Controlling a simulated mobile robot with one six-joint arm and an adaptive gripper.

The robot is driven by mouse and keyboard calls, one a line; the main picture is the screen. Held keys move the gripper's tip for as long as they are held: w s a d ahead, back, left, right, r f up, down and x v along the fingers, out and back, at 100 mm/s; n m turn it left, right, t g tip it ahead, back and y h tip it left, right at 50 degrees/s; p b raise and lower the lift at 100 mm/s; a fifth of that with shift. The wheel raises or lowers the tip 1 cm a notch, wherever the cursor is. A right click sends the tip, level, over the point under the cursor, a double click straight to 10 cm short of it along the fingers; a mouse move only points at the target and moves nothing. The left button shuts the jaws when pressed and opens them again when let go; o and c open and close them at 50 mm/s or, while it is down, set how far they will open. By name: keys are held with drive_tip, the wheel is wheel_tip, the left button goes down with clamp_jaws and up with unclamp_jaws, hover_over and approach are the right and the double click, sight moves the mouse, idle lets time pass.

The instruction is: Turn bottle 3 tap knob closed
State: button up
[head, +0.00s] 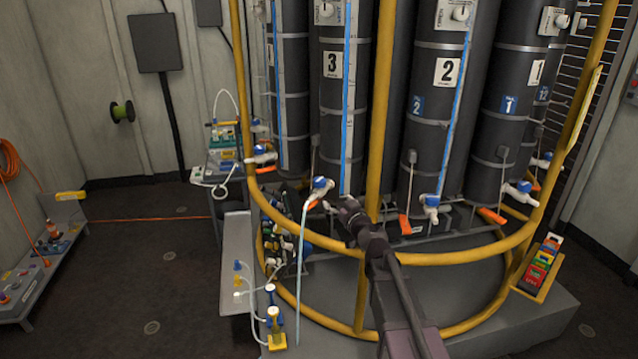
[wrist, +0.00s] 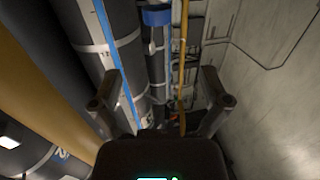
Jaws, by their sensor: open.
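Bottle 3 (head: 331,120) is a tall dark grey cylinder with a white "3" label and a blue vertical strip, upright in the head view. Its tap knob (head: 321,183) is blue, on a white tap low at the bottle's front. A pale hose hangs down from the tap. My gripper (head: 347,208) is just right of and below the knob in the head view, apart from it in the picture. In the wrist view my gripper (wrist: 160,92) has its two fingers spread with nothing held between them. A blue piece (wrist: 157,16) shows beyond them; I cannot tell whether it is the knob.
A yellow guard rail (head: 450,258) curves around the bottles, with a yellow post (head: 381,100) near my gripper. Bottle 2 (head: 445,110) stands to the right with its own tap (head: 432,203). A grey bench (head: 236,260) with small fittings is at lower left.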

sight(322, 183)
drive_tip(key=shift+w, duration=0.15)
idle(0.3)
drive_tip(key=x, duration=1.3)
drive_tip(key=shift+w+r, duration=0.1)
drive_tip(key=shift+w, duration=0.25)
drive_tip(key=c, duration=1.2)
